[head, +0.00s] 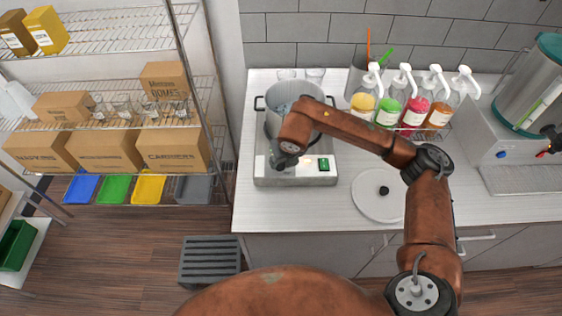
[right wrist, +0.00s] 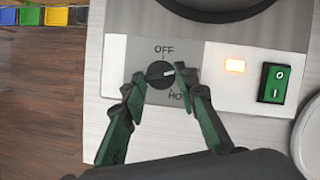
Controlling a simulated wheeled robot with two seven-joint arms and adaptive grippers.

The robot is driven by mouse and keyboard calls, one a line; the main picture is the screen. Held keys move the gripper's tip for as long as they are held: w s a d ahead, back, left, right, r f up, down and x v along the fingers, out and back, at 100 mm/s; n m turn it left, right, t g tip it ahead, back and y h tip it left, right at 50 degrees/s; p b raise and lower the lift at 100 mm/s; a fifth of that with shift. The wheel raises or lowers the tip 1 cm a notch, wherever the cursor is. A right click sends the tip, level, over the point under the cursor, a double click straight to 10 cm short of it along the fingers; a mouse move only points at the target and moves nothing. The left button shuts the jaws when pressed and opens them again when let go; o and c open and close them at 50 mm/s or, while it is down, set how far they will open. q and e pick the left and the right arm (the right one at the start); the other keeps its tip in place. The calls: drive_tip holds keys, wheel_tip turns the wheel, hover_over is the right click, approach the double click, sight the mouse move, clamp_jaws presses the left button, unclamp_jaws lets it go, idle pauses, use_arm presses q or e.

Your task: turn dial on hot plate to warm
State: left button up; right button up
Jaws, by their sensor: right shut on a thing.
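The hot plate (head: 262,172) stands on the white counter with a grey pot (head: 274,122) on it. In the right wrist view its dark round dial (right wrist: 160,74) sits on a grey panel below the word OFF. The dial's pale mark points to the right. A label at its lower right starts with HO; the rest is hidden by a finger. My right gripper (right wrist: 163,86) has its green fingertips on both sides of the dial and is shut on it. In the head view my right gripper (head: 283,162) is mostly hidden under its wrist. My left gripper is not in view.
An orange lamp (right wrist: 235,65) glows beside a green switch (right wrist: 273,83) on the hot plate. A round lid (head: 370,204) lies on the counter to the right. Several syrup pump bottles (head: 413,112) stand behind. A wire shelf (head: 120,88) with boxes is at left.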

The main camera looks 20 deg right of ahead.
drive_tip(key=o, duration=1.2)
drive_tip(key=shift+c, duration=0.2)
drive_tip(key=v, duration=1.2)
drive_tip(key=shift+w+r, duration=0.1)
drive_tip(key=shift+r, duration=0.05)
